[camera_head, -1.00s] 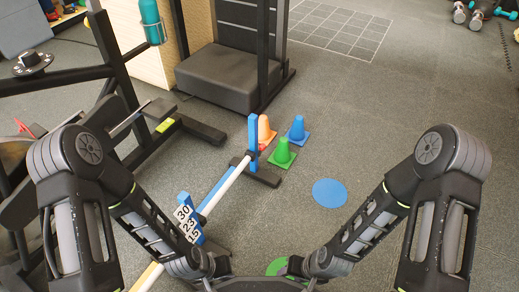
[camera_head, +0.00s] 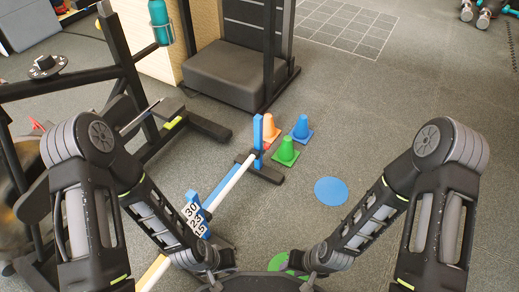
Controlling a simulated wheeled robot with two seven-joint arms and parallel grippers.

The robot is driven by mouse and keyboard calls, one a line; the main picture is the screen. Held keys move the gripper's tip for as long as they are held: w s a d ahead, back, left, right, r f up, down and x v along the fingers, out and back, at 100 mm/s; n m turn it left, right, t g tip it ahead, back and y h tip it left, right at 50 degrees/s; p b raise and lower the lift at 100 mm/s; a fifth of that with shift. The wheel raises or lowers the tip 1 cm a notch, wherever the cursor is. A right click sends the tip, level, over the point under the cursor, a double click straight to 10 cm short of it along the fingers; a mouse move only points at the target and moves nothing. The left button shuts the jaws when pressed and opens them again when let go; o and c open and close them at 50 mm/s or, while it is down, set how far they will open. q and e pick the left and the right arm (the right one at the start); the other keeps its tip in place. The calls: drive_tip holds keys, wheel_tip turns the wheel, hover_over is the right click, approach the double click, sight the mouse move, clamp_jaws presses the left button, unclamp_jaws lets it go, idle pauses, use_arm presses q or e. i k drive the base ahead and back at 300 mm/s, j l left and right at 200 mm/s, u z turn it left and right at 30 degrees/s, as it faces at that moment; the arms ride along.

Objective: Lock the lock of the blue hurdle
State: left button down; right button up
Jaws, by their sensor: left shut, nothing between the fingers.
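The blue hurdle has a far blue upright (camera_head: 257,133) on a dark foot and a near blue upright with white number tags (camera_head: 193,218) reading 30 and 23, with a third partly visible. A white bar with a blue section (camera_head: 228,182) runs between them. I cannot make out the lock at this size. My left gripper (camera_head: 213,284) is shut and empty at the bottom edge, right of the near upright and apart from it. My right gripper (camera_head: 308,283) is mostly cut off at the bottom edge; its jaws cannot be made out.
A flat blue disc (camera_head: 331,190) lies to the right. A black rack (camera_head: 125,62) stands on the left.

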sight(267, 146)
drive_tip(key=i+l+u, duration=0.1)
drive_tip(key=u, duration=0.35)
drive_tip(key=l+u, duration=0.2)
drive_tip(key=u, duration=0.25)
drive_tip(key=i+l+u, duration=0.15)
drive_tip(key=l+u, duration=0.15)
drive_tip(key=l, duration=0.7)
drive_tip(key=l+u, duration=0.3)
drive_tip(key=l, duration=0.75)
